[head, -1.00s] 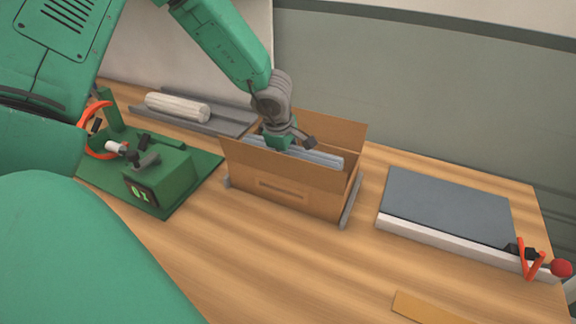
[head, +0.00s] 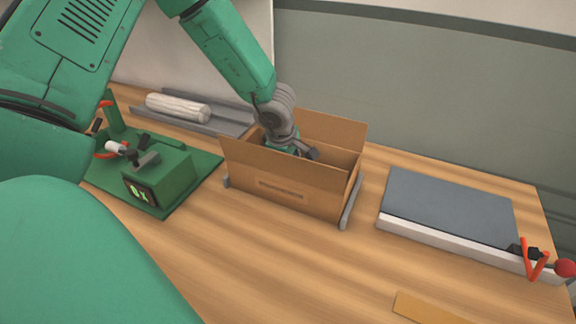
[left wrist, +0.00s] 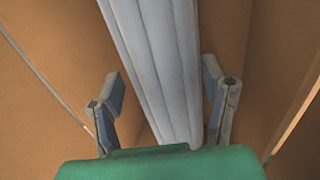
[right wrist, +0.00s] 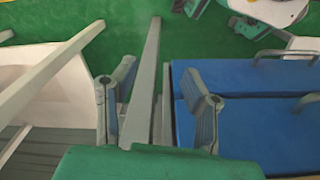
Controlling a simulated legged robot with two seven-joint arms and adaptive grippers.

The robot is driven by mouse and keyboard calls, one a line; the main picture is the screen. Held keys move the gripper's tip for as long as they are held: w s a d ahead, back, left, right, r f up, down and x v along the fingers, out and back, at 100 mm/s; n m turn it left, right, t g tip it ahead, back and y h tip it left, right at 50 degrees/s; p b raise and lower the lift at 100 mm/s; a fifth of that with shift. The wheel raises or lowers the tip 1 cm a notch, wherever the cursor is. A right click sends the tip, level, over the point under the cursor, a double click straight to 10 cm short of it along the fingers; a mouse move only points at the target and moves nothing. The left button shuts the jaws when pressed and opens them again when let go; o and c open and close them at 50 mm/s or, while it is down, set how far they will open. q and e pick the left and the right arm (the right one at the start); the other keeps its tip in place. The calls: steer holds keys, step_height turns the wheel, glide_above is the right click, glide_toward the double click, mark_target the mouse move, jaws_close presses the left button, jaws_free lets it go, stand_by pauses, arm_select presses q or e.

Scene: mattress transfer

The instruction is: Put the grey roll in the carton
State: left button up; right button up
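The carton (head: 285,190) stands open on the table in the head view, its flaps up. In the left wrist view, the long ribbed grey roll (left wrist: 160,60) lies between the spread fingers of my left gripper (left wrist: 162,90). A gap shows beside the left finger; the right finger is close to the roll. The carton's brown walls are on both sides. The roll is hidden in the head view. My right gripper (right wrist: 163,88) is open and empty in the right wrist view.
A whitish roll (head: 178,107) lies on a grey tray (head: 228,127) behind a green device (head: 160,180). A grey slab (head: 450,205) with red clamp parts (head: 535,262) is at right. Blue padded surfaces (right wrist: 260,120) show near my right gripper.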

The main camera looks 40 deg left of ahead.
arm_select(q)
steer(key=shift+d+r, duration=0.25)
steer(key=shift+d, duration=0.25)
steer(key=shift+d+r, duration=0.15)
steer(key=shift+r, duration=0.1)
steer(key=a+p+v, duration=0.1)
steer(key=p+v, duration=0.3)
steer(key=v, duration=0.8)
steer(key=shift+d+r, duration=0.25)
steer(key=shift+d, duration=0.2)
arm_select(e)
steer(key=r, duration=0.1)
steer(key=d+r, duration=0.1)
steer(key=r, duration=0.1)
steer(key=shift+d+r, duration=0.15)
steer(key=shift+r, duration=0.15)
arm_select(q)
steer(key=shift+s+a, duration=0.1)
steer(key=shift+a+f, duration=0.1)
steer(key=shift+a, duration=0.3)
arm_select(e)
steer(key=shift+a+r, duration=0.2)
steer(key=shift+a, duration=0.3)
